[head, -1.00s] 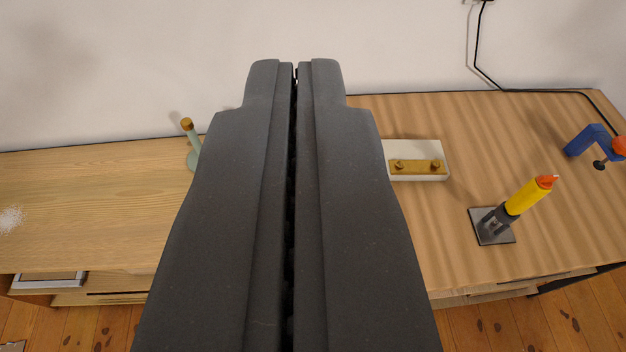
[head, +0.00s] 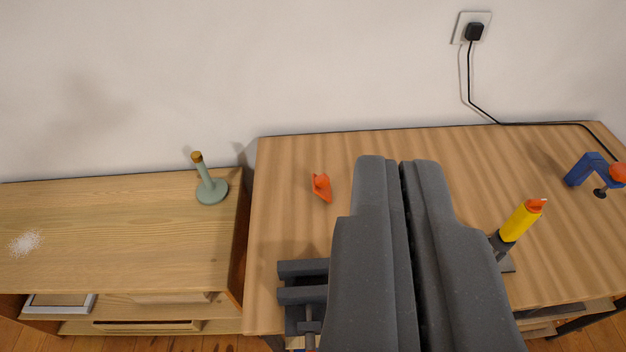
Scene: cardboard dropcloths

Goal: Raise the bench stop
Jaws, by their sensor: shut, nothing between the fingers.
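My gripper (head: 398,165) is shut and empty, its dark fingers pointing away over the right-hand bench. I cannot tell for sure which thing is the bench stop. A yellow handle with an orange tip (head: 520,220) stands tilted up to the right, on a dark pivot over a metal plate (head: 509,264). It is right of my gripper and apart from the fingertips; its lower part is partly hidden. A small orange-red piece (head: 321,187) lies on the bench left of the fingertips. The white block with a brass plate, seen earlier, is hidden now behind my gripper.
A dark grey vise (head: 303,295) is at the bench's front left. A blue clamp (head: 586,170) is at the right. A grey-green post on a round base (head: 211,191) stands on the left-hand cabinet (head: 110,225). A black cable (head: 470,85) runs from the wall socket.

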